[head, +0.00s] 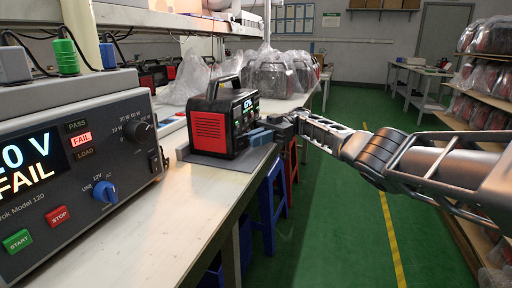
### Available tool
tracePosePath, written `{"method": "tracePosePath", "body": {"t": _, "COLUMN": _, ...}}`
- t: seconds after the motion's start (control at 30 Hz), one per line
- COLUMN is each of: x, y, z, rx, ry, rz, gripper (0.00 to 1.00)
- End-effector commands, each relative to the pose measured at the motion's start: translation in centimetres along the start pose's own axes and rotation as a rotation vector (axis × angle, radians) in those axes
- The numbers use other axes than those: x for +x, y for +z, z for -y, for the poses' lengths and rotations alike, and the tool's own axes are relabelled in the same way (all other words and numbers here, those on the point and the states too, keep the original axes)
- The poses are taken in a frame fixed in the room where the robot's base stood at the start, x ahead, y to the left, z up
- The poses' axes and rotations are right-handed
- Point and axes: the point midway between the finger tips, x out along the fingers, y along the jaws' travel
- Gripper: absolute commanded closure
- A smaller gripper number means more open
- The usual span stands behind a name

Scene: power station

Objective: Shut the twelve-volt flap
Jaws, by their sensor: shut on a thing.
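The red and black power station (222,124) stands on a grey mat (196,157) on the bench, its red side facing me. Its front, with a lit display (248,105), faces right and shows only at a steep angle.
A test unit (75,160) showing FAIL fills the near left of the bench (150,235). Bagged power stations (272,75) stand farther back. Blue and red stools (270,205) are under the bench edge below my arm. The green floor on the right is clear up to the shelves (485,90).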

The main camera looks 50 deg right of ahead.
Motion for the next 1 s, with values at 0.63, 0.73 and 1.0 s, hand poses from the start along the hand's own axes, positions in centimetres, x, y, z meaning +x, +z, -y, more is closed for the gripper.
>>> {"method": "tracePosePath", "body": {"t": 0.63, "x": 0.18, "y": -0.03, "z": -0.08, "rx": -0.001, "ry": -0.008, "rz": 0.001, "gripper": 0.67}}
{"method": "tracePosePath", "body": {"t": 0.73, "x": 0.13, "y": -0.04, "z": -0.09, "rx": -0.001, "ry": -0.006, "rz": 0.001, "gripper": 0.62}}
{"method": "tracePosePath", "body": {"t": 1.0, "x": 0.06, "y": -0.2, "z": -0.12, "rx": -0.001, "ry": 0.004, "rz": 0.0, "gripper": 0.62}}
